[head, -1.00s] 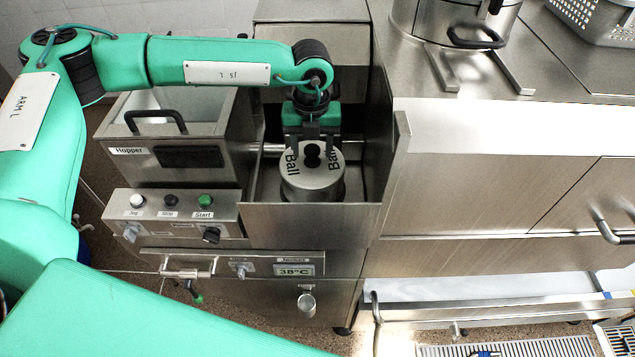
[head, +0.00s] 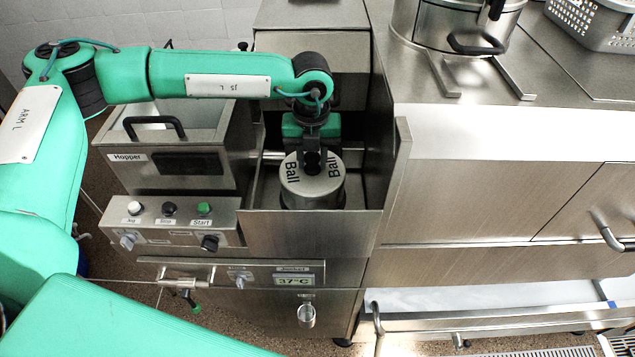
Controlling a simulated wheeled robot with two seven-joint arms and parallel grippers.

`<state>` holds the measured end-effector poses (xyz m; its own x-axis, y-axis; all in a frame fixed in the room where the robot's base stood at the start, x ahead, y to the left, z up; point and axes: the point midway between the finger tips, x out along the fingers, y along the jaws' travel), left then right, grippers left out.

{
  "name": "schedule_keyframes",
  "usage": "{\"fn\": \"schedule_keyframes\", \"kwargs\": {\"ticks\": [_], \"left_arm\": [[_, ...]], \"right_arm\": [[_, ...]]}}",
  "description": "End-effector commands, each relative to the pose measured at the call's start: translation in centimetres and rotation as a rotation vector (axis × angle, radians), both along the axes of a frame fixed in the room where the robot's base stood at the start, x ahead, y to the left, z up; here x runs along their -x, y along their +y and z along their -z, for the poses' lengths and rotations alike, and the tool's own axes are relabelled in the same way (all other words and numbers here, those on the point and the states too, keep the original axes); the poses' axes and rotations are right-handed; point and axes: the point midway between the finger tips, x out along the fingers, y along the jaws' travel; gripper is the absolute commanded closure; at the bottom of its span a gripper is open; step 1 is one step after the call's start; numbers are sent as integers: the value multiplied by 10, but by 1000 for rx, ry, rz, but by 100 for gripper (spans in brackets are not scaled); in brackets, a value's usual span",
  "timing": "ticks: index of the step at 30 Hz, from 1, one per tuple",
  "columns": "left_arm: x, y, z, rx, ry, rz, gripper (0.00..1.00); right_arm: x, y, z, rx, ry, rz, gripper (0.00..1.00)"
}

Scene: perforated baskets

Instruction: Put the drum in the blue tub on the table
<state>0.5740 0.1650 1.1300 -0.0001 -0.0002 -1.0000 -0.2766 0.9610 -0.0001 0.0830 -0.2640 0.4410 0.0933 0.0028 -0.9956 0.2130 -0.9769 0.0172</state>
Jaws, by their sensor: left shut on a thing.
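The drum (head: 313,191) is a short metal cylinder with "Ball" written twice on its lid and a black knob on top. It stands upright inside the open-topped steel bay of the machine. My left gripper (head: 312,159) points down from above and is shut on the drum's black knob. The drum's lower part is hidden by the bay's front wall (head: 312,232). I cannot make out the blue tub or the table in this view. My right gripper is not in view.
Steel walls surround the drum, with a tall panel on its right. A hopper (head: 128,171) and a button panel (head: 220,216) stand to the left. At the upper right are a steel pot (head: 440,25) and a perforated basket (head: 590,32). The white-lit counter front (head: 500,128) is clear.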

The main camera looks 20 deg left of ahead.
Motion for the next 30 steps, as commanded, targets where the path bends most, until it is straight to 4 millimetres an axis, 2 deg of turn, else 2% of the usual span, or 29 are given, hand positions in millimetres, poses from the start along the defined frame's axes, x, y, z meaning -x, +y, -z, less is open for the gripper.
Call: {"fn": "schedule_keyframes", "kwargs": {"ticks": [30], "left_arm": [[-1, 0, -32, 1, -2, 0, 97]], "right_arm": [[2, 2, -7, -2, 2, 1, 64]]}}
